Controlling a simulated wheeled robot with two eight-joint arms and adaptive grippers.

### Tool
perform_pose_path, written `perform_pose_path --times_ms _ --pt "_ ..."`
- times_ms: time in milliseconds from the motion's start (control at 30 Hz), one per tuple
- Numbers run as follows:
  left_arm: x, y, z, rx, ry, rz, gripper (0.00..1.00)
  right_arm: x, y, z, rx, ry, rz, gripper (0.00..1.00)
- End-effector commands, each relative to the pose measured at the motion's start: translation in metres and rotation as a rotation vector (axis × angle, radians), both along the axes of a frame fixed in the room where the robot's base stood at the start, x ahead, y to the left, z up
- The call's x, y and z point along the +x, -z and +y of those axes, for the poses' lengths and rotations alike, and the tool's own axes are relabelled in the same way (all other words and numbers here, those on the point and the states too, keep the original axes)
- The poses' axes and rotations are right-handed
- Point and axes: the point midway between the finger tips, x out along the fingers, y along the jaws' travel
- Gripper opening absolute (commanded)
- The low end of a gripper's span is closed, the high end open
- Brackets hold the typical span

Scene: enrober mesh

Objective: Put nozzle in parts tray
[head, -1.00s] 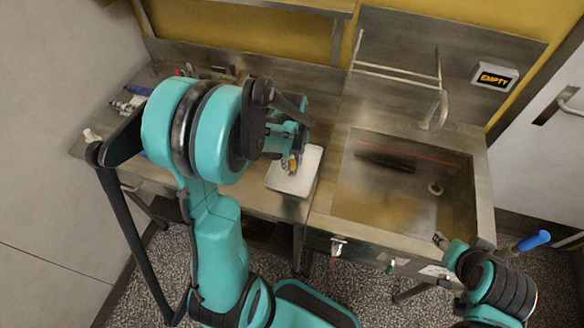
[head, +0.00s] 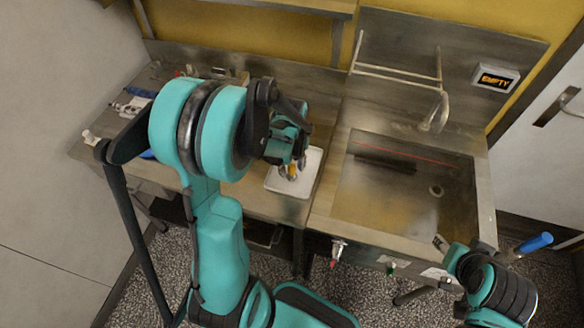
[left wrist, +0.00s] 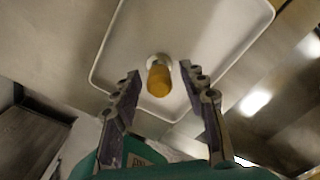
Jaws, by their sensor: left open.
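The nozzle (left wrist: 159,78), a small brass-yellow piece with a pale round end, shows over the floor of the white parts tray (left wrist: 102,55) in the left wrist view. It seems to be at the tray floor, but its exact contact is hard to tell. My left gripper (left wrist: 160,88) is open, with one finger on each side of the nozzle and gaps between. In the head view the tray (head: 309,178) sits on the counter, with my left gripper (head: 291,170) above it, partly hiding its inside. My right arm's end (head: 447,247) is at the lower right; its fingers are unclear.
A steel sink (head: 400,195) with a tap (head: 437,112) lies right of the tray. Small tools (head: 135,100) lie at the counter's left end. A blue handle (head: 535,241) shows by my right arm.

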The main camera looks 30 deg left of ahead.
Motion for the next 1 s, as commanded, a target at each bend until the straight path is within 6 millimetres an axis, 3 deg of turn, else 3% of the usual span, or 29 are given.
perform_pose_path --times_ms 400,700,867,1000 --pt "-0.001 -0.089 0.000 0.000 0.000 0.000 0.42 0.000 -0.028 0.000 0.000 0.000 0.000 0.44" --pt "-0.002 -0.121 -0.002 0.002 -0.029 -0.008 0.42 0.000 -0.034 0.000 0.000 0.000 0.000 0.44" --pt "-0.013 -0.139 -0.018 0.005 -0.283 -0.083 0.42 0.000 -0.034 0.000 0.000 0.000 0.000 0.44" --pt "-0.032 -0.161 -0.041 -0.042 -0.694 -0.207 0.42 0.000 -0.034 0.000 0.000 0.000 0.000 0.44"
